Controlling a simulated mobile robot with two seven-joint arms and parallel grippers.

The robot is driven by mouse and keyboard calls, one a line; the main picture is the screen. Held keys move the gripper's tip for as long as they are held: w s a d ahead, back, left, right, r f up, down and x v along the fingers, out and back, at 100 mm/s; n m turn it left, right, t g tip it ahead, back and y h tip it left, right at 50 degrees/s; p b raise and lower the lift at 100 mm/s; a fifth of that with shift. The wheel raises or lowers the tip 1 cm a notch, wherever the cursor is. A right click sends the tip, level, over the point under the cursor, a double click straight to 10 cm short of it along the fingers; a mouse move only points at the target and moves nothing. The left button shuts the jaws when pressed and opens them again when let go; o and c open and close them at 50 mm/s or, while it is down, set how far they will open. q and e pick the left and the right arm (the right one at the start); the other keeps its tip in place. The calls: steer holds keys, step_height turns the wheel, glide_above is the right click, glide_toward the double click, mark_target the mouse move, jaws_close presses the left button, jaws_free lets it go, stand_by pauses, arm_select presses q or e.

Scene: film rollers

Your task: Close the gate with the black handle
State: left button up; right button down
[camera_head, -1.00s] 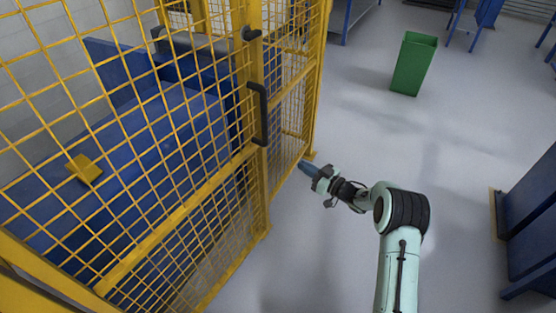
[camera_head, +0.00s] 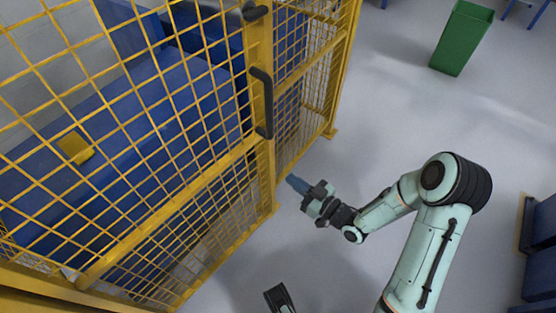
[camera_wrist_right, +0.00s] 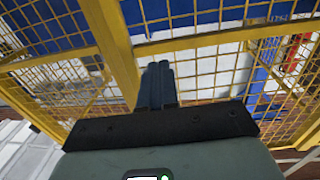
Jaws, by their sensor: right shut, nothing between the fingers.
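The yellow mesh gate (camera_head: 217,163) fills the left of the head view. Its black handle (camera_head: 264,103) is an upright bar on the yellow post at the gate's right edge. I cannot tell how wide any gap at that edge is. My right gripper (camera_head: 296,184) is shut and empty, lower than the handle and right of the post in the picture, with its fingers pointing toward the fence. In the right wrist view the shut fingers (camera_wrist_right: 157,84) lie in front of yellow mesh and a yellow post (camera_wrist_right: 112,48). The handle is not visible there.
Behind the mesh are a blue machine (camera_head: 140,115) and a small yellow block (camera_head: 75,147). More yellow fence (camera_head: 322,75) continues at the right. A green bin (camera_head: 462,40) stands on open grey floor, and a blue unit (camera_head: 540,240) is at the right edge.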

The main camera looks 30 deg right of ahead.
mark_target(253, 152)
steer(key=b+x, duration=0.2)
steer(key=x, duration=1)
steer(key=shift+w+f+b, duration=0.1)
steer(key=shift+b, duration=0.25)
arm_select(q)
steer(key=shift+t+y, duration=0.4)
steer(key=shift+w+a+f, duration=0.6)
steer(key=shift+w+f, duration=0.25)
steer(key=shift+f, duration=0.05)
steer(key=shift+w+a+f, duration=0.6)
steer(key=shift+w+f, duration=0.2)
steer(key=shift+f, duration=0.1)
arm_select(e)
steer(key=shift+w+a, duration=0.2)
steer(key=shift+w, duration=0.4)
